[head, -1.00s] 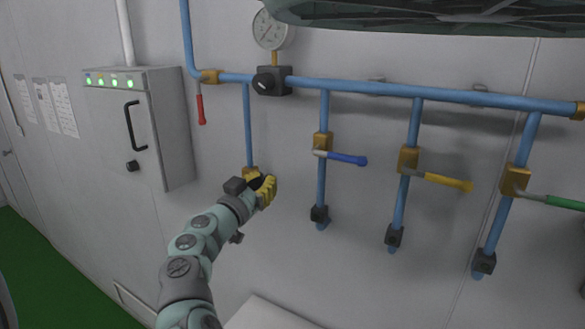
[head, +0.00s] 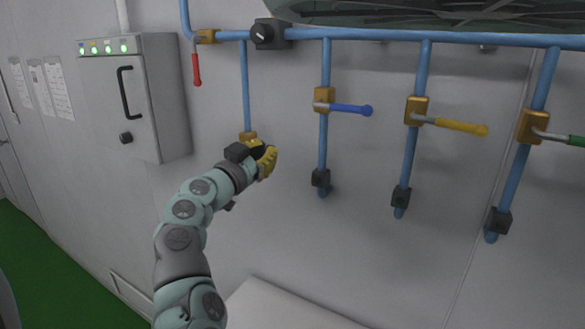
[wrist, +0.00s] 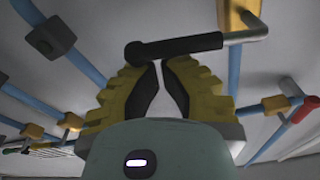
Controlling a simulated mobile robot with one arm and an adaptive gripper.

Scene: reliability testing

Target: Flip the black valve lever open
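The black valve lever (wrist: 175,48) lies across the top of the wrist view, just beyond my fingertips. Its black grip joins a metal rod on the right, which leads to a brass valve (wrist: 238,12). My gripper (wrist: 159,64) has yellow fingers with black inner pads. The fingertips are close together with only a thin gap, and the lever is not between them. I cannot tell whether the tips touch the lever. In the head view my gripper (head: 268,158) is at the lower end of the leftmost vertical pipe, below a brass valve (head: 248,137). It hides most of the lever there.
To the right, valves with a blue lever (head: 350,109), a yellow lever (head: 461,127) and a green lever (head: 577,141) sit on vertical blue pipes. A red lever (head: 196,70) hangs at upper left. A grey cabinet (head: 165,100) stands left. The wall below the pipes is mostly clear.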

